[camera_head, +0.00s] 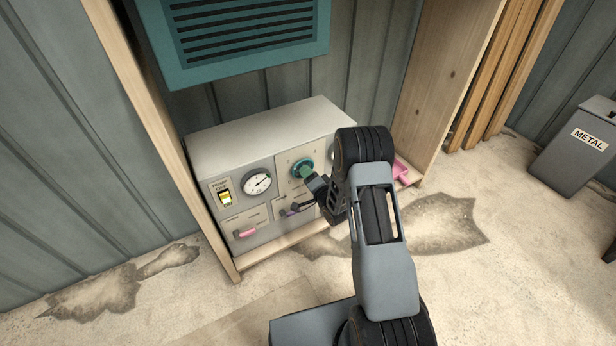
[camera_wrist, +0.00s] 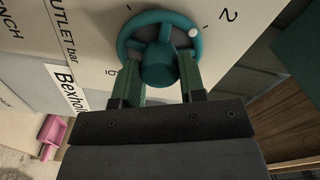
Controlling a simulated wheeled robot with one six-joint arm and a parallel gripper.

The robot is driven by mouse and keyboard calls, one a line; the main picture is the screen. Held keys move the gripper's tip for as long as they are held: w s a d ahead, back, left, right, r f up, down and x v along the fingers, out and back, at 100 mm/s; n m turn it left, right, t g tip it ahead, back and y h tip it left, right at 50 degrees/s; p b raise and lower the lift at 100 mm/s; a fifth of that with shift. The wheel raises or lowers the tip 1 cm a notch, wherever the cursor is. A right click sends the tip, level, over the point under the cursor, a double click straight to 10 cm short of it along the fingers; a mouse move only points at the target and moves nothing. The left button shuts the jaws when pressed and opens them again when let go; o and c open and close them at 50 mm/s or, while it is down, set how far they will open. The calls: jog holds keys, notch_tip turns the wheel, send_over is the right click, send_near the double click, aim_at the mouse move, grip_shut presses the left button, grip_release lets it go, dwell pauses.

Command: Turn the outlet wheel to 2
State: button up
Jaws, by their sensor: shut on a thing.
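In the head view the wheel (camera_head: 303,164) shows behind my gripper (camera_head: 308,176). My arm hides part of the panel's right side.
The panel box (camera_head: 262,134) also carries a pressure gauge (camera_head: 257,183), a lit yellow switch (camera_head: 225,197) and a pink handle (camera_head: 244,233). Wooden posts stand on both sides. A teal vented unit (camera_head: 245,35) is above. A grey METAL bin (camera_head: 575,150) stands far right.

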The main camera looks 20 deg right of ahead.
jog(key=shift+m, duration=1.1)
jog(key=o, duration=0.9)
jog(key=shift+s, duration=0.1)
jog(key=p+v, duration=0.2)
jog(key=v, duration=1.1)
jog(key=shift+s+d, duration=0.1)
jog(key=shift+s, duration=0.15)
